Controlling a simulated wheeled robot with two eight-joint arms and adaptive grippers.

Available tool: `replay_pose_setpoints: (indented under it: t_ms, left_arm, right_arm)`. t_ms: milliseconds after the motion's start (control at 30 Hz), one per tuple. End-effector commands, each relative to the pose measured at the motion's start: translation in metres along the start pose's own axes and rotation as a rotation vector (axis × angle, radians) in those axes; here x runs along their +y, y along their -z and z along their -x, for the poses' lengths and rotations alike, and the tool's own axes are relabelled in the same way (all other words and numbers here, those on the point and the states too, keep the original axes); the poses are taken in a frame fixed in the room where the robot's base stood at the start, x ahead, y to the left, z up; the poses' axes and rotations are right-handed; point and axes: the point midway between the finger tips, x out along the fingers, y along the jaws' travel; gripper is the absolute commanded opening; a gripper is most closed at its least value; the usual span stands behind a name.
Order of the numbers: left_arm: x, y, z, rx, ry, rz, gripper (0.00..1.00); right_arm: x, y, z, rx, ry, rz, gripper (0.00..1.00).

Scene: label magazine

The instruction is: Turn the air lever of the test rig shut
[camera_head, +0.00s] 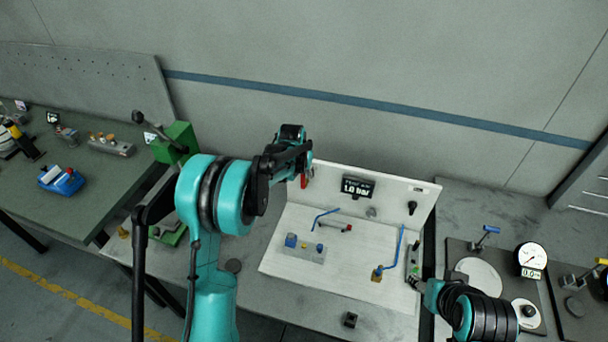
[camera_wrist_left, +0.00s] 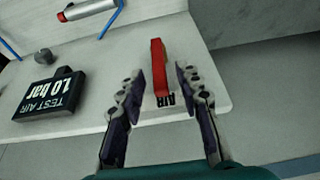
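The red air lever (camera_wrist_left: 158,68) sticks out from the white test rig panel beside the black "AIR" lettering in the left wrist view. In the head view the lever (camera_head: 304,179) shows as a small red piece at the panel's left end, partly covered by my arm. My left gripper (camera_wrist_left: 160,75) is open, with one finger on each side of the lever and a gap visible on both sides. In the head view the left gripper (camera_head: 301,150) is at the panel's upper left.
A black display (camera_head: 357,187) reading 1.0 bar is on the rig panel. Blue hoses (camera_head: 390,250) and a fitting block (camera_head: 304,250) are on the white rig base. A green press (camera_head: 177,142) stands at left; a round gauge (camera_head: 531,258) stands at right.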

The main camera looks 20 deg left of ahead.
Motion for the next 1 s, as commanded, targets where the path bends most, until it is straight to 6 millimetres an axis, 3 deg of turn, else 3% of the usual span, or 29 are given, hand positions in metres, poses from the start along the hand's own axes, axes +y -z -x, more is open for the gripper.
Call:
replay_pose_setpoints:
  t_ms: [133, 433, 467, 600, 1000]
  left_arm:
    - [0.0, 0.0, -0.015, 0.0, 0.0, 0.0, 0.34]
    - [0.0, 0.0, -0.018, 0.0, 0.0, 0.0, 0.34]
    - [0.0, 0.0, -0.018, 0.0, 0.0, 0.0, 0.32]
    - [0.0, 0.0, -0.018, 0.0, 0.0, 0.0, 0.0]
    - [0.003, 0.0, -0.018, 0.0, 0.027, -0.013, 0.0]
  right_arm:
    - [0.0, 0.0, 0.0, 0.0, 0.0, 0.0, 0.52]
    - [0.0, 0.0, 0.0, 0.0, 0.0, 0.0, 0.52]
    - [0.0, 0.0, 0.0, 0.0, 0.0, 0.0, 0.52]
    - [0.0, 0.0, 0.0, 0.0, 0.0, 0.0, 0.52]
    - [0.0, -0.002, -0.003, 0.0, 0.0, 0.0, 0.52]
